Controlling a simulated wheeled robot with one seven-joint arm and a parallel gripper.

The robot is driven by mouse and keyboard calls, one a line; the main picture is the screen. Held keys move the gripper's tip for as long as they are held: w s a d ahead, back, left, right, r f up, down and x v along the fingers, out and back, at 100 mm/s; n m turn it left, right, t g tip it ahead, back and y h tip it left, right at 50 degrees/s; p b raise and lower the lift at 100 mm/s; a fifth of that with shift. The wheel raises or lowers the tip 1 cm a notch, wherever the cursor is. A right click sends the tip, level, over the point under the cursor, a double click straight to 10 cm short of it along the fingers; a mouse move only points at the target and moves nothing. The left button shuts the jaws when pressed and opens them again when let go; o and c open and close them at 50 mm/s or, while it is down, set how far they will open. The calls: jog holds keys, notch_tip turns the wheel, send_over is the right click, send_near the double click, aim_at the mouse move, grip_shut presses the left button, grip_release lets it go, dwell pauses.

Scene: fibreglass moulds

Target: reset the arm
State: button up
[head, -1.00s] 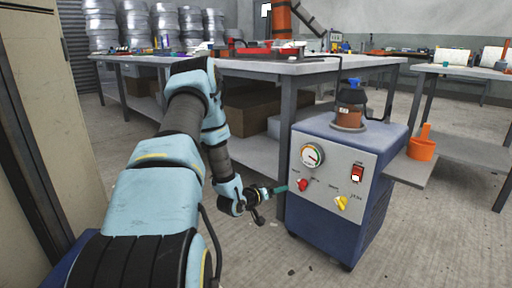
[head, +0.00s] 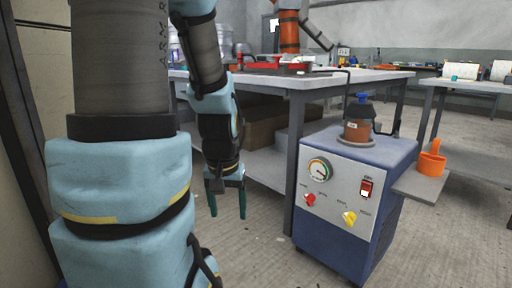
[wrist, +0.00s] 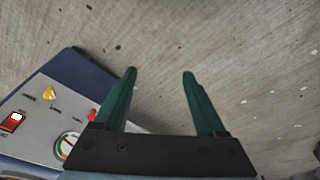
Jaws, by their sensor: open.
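My gripper (head: 228,213) hangs from my arm, left of the blue machine, with its green fingers pointing down at the floor. In the wrist view my gripper (wrist: 160,75) has its two fingers spread apart, with only bare concrete floor between them. My arm's large light-blue and dark-grey links fill the left of the head view. The blue machine (head: 335,262) has a grey front panel with a gauge, a red knob, a yellow knob and a red switch.
A brown jar (head: 357,130) with a dark lid stands on the machine. A long workbench (head: 310,82) stands behind, another table (head: 470,84) at right. A beige cabinet edge is at far left. Floor in front is clear.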

notch_tip(320, 180, up, 37)
jog(key=s+p, duration=0.1)
jog(key=p, duration=3.6)
jog(key=shift+s+r, duration=0.2)
jog(key=shift+s, duration=0.15)
jog(key=shift+c, duration=0.2)
